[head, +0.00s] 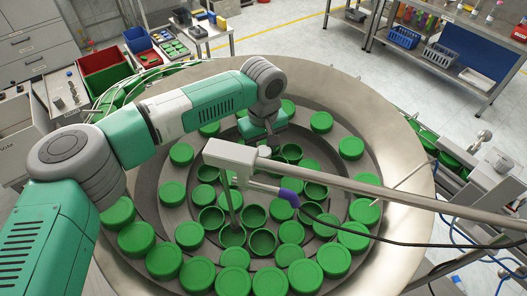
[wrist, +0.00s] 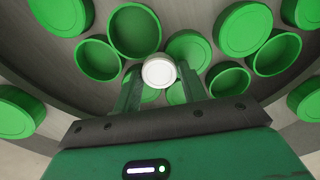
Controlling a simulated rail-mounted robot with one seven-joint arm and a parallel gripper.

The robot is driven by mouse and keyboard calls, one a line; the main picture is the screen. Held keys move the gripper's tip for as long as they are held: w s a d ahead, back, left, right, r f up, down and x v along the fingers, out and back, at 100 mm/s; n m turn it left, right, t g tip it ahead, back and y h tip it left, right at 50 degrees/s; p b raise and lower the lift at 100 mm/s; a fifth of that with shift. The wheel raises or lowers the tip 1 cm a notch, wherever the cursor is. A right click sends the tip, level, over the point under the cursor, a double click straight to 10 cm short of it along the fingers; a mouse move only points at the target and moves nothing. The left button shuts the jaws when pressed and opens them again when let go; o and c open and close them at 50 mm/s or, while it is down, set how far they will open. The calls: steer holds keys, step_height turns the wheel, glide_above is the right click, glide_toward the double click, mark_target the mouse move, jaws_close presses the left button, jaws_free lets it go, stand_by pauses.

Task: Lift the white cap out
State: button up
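The white cap (wrist: 158,71) is small and round, with its flat face toward the wrist camera. It lies among larger green caps. My gripper (wrist: 160,78) has its two fingers apart, one on each side of the white cap near the fingertips. I cannot tell whether the fingers touch it. In the head view my gripper (head: 264,132) is low over the far inner part of the metal bowl feeder (head: 390,125).
Many green caps (wrist: 243,30) lie around my gripper, some face up, some open side up. A metal bar with a grey block (head: 229,155) and a cable crosses above the bowl's middle. A small table with bins (head: 195,30) stands behind the bowl.

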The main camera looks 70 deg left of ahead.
steer(key=c, duration=0.5)
step_height(320, 180, up, 10)
steer(key=shift+r, duration=0.1)
step_height(320, 180, up, 18)
steer(key=p, duration=1.4)
glide_above(263, 150)
steer(key=shift+r, duration=0.1)
